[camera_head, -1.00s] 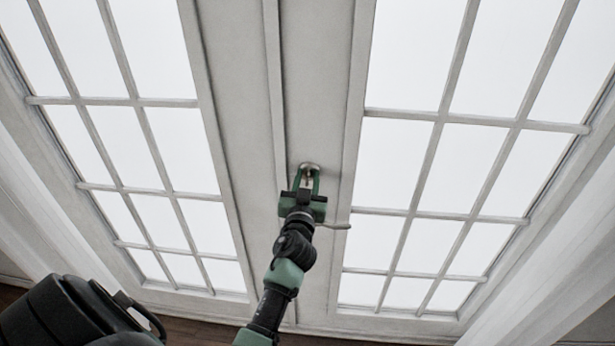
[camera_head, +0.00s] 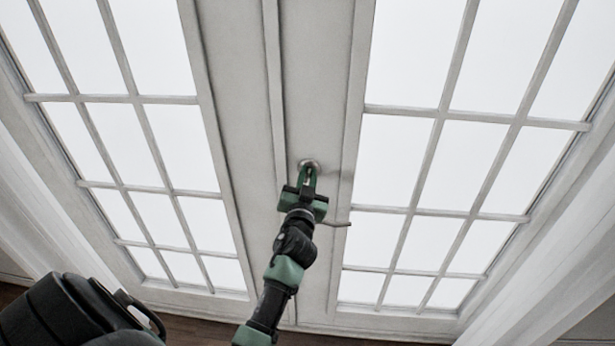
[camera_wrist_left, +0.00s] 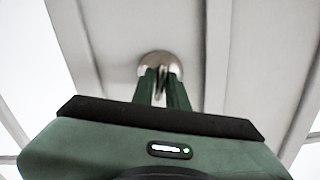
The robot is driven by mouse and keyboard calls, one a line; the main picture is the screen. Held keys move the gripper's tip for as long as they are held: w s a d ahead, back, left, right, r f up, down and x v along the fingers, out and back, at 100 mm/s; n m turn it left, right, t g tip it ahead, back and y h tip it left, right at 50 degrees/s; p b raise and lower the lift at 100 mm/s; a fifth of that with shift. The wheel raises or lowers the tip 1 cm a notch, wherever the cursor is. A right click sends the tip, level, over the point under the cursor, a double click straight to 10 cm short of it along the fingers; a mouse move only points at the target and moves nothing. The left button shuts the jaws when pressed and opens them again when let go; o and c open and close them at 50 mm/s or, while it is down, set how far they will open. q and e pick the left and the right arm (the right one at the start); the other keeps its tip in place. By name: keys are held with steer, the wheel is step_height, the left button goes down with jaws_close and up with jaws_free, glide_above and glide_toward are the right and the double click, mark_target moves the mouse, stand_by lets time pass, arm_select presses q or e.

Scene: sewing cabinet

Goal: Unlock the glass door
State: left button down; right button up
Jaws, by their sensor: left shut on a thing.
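The glass door (camera_head: 320,110) is a white double door with many panes and a plain strip down its middle. A round metal lock (camera_head: 311,163) sits on that strip. It also shows in the left wrist view (camera_wrist_left: 161,59), partly hidden behind my fingers. My left gripper (camera_head: 307,178) comes up from below, its green fingers shut on the lock's small turn piece. In the left wrist view the fingers (camera_wrist_left: 161,82) stand close on either side of a thin metal piece. The gripper looks slightly rotated in the head view. My right gripper is not in view.
A thin door handle (camera_head: 336,224) sticks out to the right just below my left gripper. White curtains hang at the left (camera_head: 35,215) and right (camera_head: 545,250). A dark wooden floor (camera_head: 180,303) shows at the bottom.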

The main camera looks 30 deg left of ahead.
arm_select(q)
steer(key=m, duration=0.3)
steer(key=shift+f+m, duration=0.1)
steer(key=shift+m, duration=0.2)
steer(key=m, duration=0.3)
steer(key=shift+m+b, duration=0.3)
steer(key=shift+b, duration=0.05)
steer(key=m, duration=0.3)
steer(key=shift+d+m, duration=0.1)
steer(key=shift+m, duration=0.2)
steer(key=shift+f+m+p, duration=0.15)
steer(key=shift+m+p, duration=0.2)
steer(key=shift+m, duration=1.55)
steer(key=c, duration=1.5)
jaws_free()
steer(key=shift+c, duration=0.2)
